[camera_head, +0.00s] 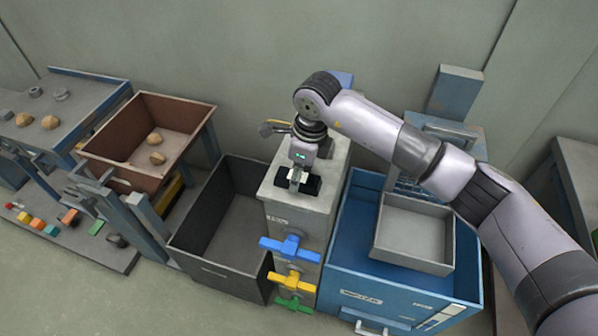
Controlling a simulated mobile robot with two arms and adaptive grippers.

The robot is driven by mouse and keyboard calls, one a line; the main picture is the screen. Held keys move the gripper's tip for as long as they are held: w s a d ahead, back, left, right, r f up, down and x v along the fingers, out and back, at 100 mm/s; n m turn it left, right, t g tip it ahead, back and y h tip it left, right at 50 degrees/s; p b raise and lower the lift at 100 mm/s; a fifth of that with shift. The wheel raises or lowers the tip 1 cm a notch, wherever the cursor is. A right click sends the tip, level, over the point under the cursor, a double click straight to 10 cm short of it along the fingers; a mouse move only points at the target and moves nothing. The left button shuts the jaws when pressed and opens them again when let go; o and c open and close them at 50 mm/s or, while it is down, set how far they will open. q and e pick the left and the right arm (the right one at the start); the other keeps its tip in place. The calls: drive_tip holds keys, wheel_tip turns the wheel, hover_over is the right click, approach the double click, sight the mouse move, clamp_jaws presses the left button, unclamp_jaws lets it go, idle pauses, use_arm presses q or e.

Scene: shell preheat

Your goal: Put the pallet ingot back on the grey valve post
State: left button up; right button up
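The grey valve post (303,215) stands at the centre, with blue, yellow and green valve handles on its front. My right arm reaches in from the right, and my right gripper (297,183) points down at the top of the post. A small grey piece shows between dark parts at the fingertips, low over or touching the post top. I cannot tell whether it is the pallet ingot or part of the fingers, nor whether the gripper is shut. My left gripper is out of view.
A dark open bin (214,268) stands left of the post. A blue cabinet (345,250) with a grey tray (412,262) stands to its right. A brown tray (118,173) with several tan lumps is at the left. Small coloured blocks (70,216) lie on a low shelf.

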sight(306, 178)
drive_tip(key=shift+o, duration=0.4)
drive_tip(key=shift+r, duration=0.55)
wheel_tip(306, 178, up, 11)
drive_tip(key=d+b, duration=0.1)
drive_tip(key=b, duration=0.1)
drive_tip(key=shift+s+d+b, duration=0.3)
drive_tip(key=shift+d, duration=0.05)
